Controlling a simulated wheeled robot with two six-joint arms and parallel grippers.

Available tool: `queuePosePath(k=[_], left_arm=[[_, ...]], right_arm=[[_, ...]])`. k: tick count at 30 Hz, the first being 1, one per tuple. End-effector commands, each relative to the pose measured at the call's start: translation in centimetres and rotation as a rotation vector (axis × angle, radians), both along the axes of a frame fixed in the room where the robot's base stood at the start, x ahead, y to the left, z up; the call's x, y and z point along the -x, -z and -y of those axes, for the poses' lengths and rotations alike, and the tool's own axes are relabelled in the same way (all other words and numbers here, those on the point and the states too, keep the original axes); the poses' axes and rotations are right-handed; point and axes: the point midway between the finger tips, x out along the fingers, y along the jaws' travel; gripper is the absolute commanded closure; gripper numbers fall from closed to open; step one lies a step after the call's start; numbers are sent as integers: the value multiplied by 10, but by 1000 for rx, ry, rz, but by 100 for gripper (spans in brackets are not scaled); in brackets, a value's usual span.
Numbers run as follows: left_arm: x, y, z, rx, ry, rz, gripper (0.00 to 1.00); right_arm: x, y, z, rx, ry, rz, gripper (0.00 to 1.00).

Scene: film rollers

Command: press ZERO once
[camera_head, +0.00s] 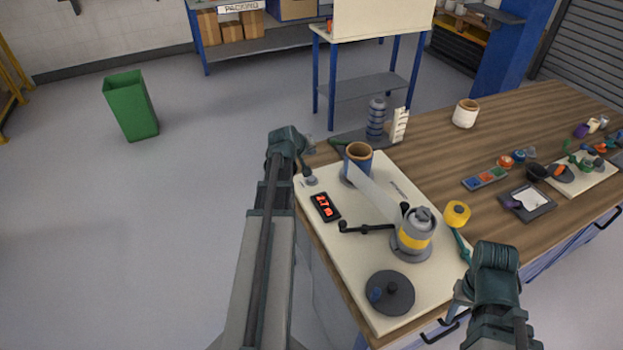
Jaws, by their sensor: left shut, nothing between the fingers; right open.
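A dark counter display (325,207) lies on the cream board (345,245) and shows red digits that look like 2.7 m. A small grey round button (311,182) sits at the board's left back corner, beyond the display; no ZERO label is readable on it. My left gripper (307,173) is shut and empty, its tip pointing down at this button. The tip hides part of the button, and I cannot tell whether they touch. My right gripper (457,280) is open and empty at the board's right edge.
A pale film strip (372,192) runs from a brown-rimmed blue roll (358,160) to a grey and yellow roller (414,236). A black crank (366,228) and a dark disc (390,293) are nearby. A yellow spool (456,214) stands right of the board.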

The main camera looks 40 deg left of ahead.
Motion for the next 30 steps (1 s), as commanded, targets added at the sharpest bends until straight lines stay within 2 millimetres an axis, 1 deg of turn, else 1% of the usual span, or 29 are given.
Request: queuePosePath(k=[5, 8, 11, 21, 24, 27, 30], left_arm=[[0, 6, 0, 0, 1, -1, 100], [0, 13, 0, 0, 1, -1, 100], [0, 23, 0, 0, 1, -1, 100], [0, 70, 0, 0, 1, -1, 100], [0, 81, 0, 0, 1, -1, 100], [0, 87, 0, 0, 1, -1, 100], [0, 89, 0, 0, 1, -1, 100]], right_arm=[[0, 6, 0, 0, 0, 0, 50], [0, 13, 0, 0, 0, 0, 50], [0, 23, 0, 0, 0, 0, 50], [0, 70, 0, 0, 0, 0, 50], [0, 81, 0, 0, 0, 0, 50], [0, 87, 0, 0, 0, 0, 50], [0, 89, 0, 0, 0, 0, 50]])
